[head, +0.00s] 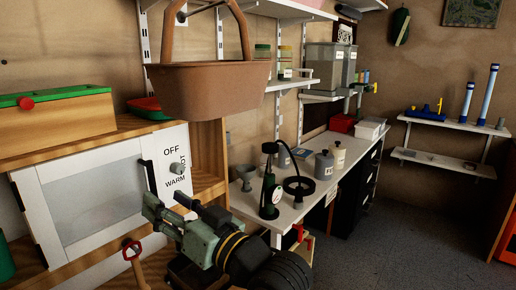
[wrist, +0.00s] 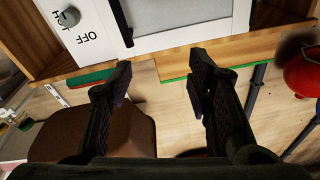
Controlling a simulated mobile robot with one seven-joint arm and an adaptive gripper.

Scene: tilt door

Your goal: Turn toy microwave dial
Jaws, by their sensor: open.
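The toy microwave (head: 85,195) is a white box with a grey window, set in a wooden shelf unit at the left of the head view. Its panel reads OFF, WARM and HOT, and a grey dial (head: 175,168) sits among these words. The microwave door (wrist: 190,20) and the dial (wrist: 69,17) show upside down at the top of the wrist view. My gripper (head: 165,205) is open and empty, in front of the microwave and below the dial. In the wrist view both fingers of my gripper (wrist: 160,85) are apart, with the dial to their upper left, not touched.
A brown basket (head: 210,90) hangs above and in front of the panel. A black door handle (head: 149,176) stands out just left of the dial. A white workbench (head: 300,205) with several items is at the right.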

